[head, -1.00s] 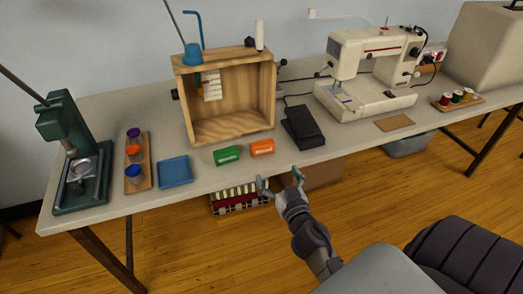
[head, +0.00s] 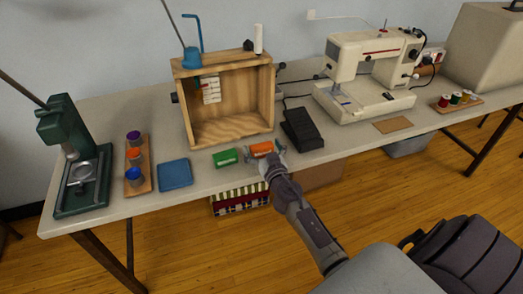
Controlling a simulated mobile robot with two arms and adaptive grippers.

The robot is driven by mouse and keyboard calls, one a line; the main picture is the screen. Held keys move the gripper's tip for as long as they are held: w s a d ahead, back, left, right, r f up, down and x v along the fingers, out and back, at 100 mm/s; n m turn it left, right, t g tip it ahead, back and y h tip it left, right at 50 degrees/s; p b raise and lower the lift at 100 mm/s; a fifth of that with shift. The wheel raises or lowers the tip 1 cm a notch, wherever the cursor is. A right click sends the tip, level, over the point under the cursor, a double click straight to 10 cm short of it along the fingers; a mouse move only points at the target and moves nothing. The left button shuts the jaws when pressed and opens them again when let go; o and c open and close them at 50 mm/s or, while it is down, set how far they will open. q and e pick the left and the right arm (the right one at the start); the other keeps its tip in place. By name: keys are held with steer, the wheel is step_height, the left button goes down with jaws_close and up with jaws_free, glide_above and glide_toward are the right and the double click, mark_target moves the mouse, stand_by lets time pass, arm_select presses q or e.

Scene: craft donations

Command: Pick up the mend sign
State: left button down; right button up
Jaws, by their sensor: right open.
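Two small signs with white lettering too small to read stand near the table's front edge: an orange one (head: 261,148) and a green one (head: 225,157) to its left. I cannot tell from the lettering which is the mend sign. My right gripper (head: 266,156) is open at the orange sign, its fingers toward the sign's two sides. The gripper hides the sign's lower part, and I cannot tell whether the fingers touch it. My left gripper is not in view.
A wooden box (head: 184,103) stands behind the signs. A black pedal (head: 303,130) is close on the right, with a sewing machine (head: 364,75) beyond. A blue tray (head: 174,173), a rack of coloured cups (head: 137,184) and a green press (head: 75,192) are left.

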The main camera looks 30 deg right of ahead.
steer(key=shift+c, duration=0.3)
steer(key=c, duration=1.1)
steer(key=shift+o, duration=0.2)
steer(key=shift+r, duration=0.1)
